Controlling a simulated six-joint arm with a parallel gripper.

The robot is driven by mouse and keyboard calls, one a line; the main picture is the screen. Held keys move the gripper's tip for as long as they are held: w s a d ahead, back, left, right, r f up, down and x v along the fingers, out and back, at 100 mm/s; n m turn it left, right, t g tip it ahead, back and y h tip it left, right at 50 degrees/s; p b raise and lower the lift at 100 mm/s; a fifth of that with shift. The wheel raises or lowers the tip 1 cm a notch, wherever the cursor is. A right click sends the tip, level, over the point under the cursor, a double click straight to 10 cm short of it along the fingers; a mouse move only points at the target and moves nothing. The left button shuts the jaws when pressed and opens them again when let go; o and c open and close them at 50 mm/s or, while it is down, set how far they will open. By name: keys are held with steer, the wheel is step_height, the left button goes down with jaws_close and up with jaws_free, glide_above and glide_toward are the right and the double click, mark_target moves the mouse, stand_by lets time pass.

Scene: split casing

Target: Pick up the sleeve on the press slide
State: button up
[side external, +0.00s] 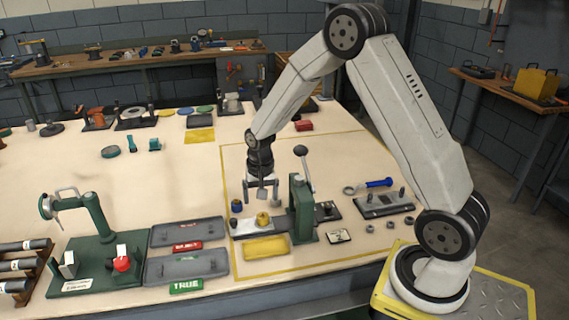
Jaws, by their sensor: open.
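The green press (303,208) stands on the bench with its dark lever upright. Its slide (245,227) is a low light-grey and dark strip running out to the left. A small brass-yellow piece, which looks like the sleeve (263,219), stands on the slide left of the press. My gripper (261,198) points down just above the sleeve, with its fingers apart and nothing visible between them. The sleeve's top shows just below the fingers. The exact gap in height and depth cannot be told from this one view.
A small blue-topped part (236,206) stands close left of my gripper. A yellow pad (266,247) lies in front of the slide. Two grey trays (187,266) lie to the left. A grey fixture with pins (384,204) and a blue-handled tool (378,183) lie to the right.

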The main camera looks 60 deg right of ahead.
mark_target(262, 215)
steer(key=w+d+f+m, duration=0.1)
steer(key=d+f, duration=0.1)
steer(key=w+d+f+m, duration=0.1)
steer(key=d, duration=0.1)
steer(key=shift+w+f+m+g, duration=0.3)
steer(key=shift+w+f, duration=0.05)
steer(key=shift+f, duration=1.3)
steer(key=shift+f, duration=0.1)
steer(key=shift+f, duration=2.5)
jaws_close()
